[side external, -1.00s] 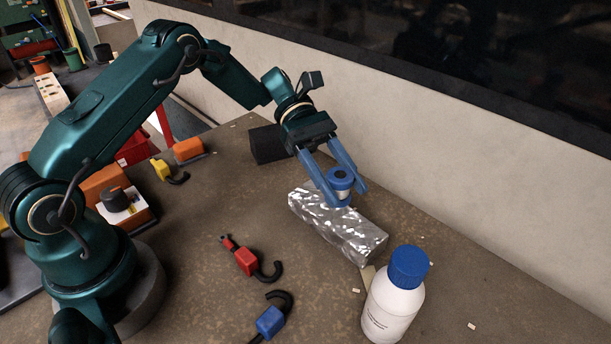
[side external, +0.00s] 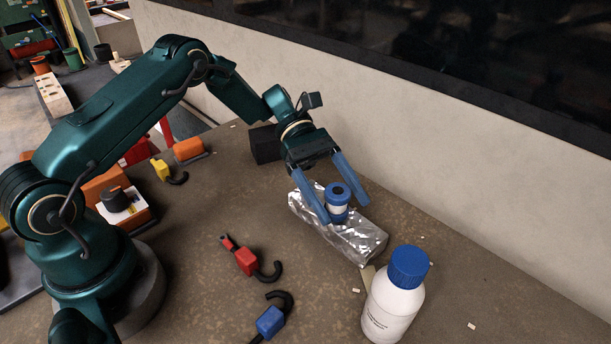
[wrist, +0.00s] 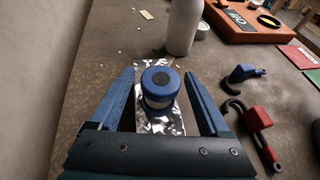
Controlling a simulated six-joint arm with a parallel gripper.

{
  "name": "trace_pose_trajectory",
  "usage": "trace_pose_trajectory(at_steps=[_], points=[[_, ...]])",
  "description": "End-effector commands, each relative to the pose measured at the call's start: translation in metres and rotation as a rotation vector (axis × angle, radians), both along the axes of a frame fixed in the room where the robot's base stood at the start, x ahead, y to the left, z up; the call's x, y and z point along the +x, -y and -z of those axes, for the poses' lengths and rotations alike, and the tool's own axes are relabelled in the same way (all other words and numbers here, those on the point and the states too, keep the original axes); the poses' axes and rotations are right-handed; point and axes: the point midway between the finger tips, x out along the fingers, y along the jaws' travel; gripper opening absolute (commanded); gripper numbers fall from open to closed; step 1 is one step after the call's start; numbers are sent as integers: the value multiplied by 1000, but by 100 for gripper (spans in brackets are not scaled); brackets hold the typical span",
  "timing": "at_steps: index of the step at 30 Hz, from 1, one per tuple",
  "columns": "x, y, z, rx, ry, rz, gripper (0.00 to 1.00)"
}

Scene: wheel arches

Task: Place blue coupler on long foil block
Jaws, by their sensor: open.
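The blue coupler (side external: 337,200), with a pale band around its middle, stands upright on the long foil block (side external: 355,239). In the wrist view the coupler (wrist: 160,87) sits between the fingers, with the crinkled foil block (wrist: 148,123) under it. My gripper (side external: 345,212) is open around the coupler, one finger on each side. The wrist view shows a clear gap between each finger of the gripper (wrist: 160,75) and the coupler. Part of the block's far end is hidden behind the gripper.
A white bottle with a blue cap (side external: 392,295) stands close to the block's near end. Red (side external: 246,261) and blue (side external: 270,321) hooked pieces lie in front. A black block (side external: 265,144) is behind the gripper. The wall runs along the right.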

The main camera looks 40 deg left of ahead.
Motion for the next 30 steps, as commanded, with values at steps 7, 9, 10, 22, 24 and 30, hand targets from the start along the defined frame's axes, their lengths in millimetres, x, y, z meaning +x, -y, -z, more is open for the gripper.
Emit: trace_pose_trajectory(at_steps=[7, 9, 10, 22, 24, 30], points=[[6, -21, -11, -1, 4, -4, 80], [9, -33, -16, 0, 5, -3, 80], [10, -38, -17, 0, 5, -4, 80], [21, -84, -37, -1, 3, -1, 80], [23, -88, -39, -3, 2, -2, 80], [26, -98, -43, -5, 4, -3, 80]])
